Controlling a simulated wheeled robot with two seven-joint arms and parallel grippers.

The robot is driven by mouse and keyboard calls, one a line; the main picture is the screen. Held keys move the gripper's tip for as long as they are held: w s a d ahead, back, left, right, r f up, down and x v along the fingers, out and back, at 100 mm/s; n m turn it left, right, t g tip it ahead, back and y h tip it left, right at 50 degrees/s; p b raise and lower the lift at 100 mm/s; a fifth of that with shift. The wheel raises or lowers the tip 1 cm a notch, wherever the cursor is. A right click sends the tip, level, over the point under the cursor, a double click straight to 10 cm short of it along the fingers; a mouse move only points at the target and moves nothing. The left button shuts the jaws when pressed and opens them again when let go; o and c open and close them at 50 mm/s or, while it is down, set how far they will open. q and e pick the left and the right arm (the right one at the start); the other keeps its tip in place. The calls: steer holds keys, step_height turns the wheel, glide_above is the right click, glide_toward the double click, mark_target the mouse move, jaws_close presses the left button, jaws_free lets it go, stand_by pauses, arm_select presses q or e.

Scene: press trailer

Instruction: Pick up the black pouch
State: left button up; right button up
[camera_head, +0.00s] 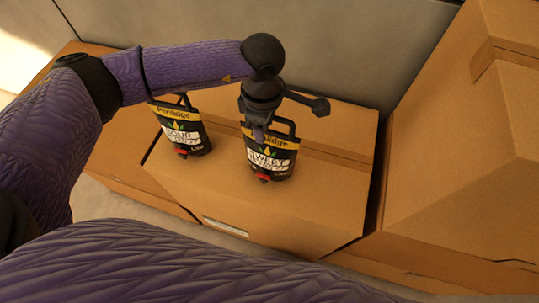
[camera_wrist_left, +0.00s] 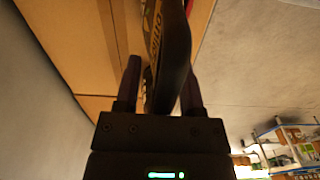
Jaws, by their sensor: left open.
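Two black pouches with yellow bands, white labels and red spouts stand on a cardboard box (camera_head: 310,205). The left pouch (camera_head: 182,132) stands partly behind my forearm. The right pouch (camera_head: 270,160), its label reading something like "SWEET", has my left gripper (camera_head: 257,128) at its top, by the handle. In the left wrist view the black pouch (camera_wrist_left: 172,60) is seen edge-on between the two fingers of my left gripper (camera_wrist_left: 160,88), which is open around it. My right gripper is not in view.
A taller cardboard box (camera_head: 460,140) stands close on the right. More cardboard (camera_head: 120,165) lies at the left. A grey wall (camera_head: 350,45) runs behind the boxes. In the left wrist view, shelves with items (camera_wrist_left: 285,145) stand far off.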

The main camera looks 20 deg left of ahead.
arm_select(q)
jaws_close()
steer(key=shift+w+r, duration=0.1)
steer(key=shift+r, duration=0.05)
stand_by(1.3)
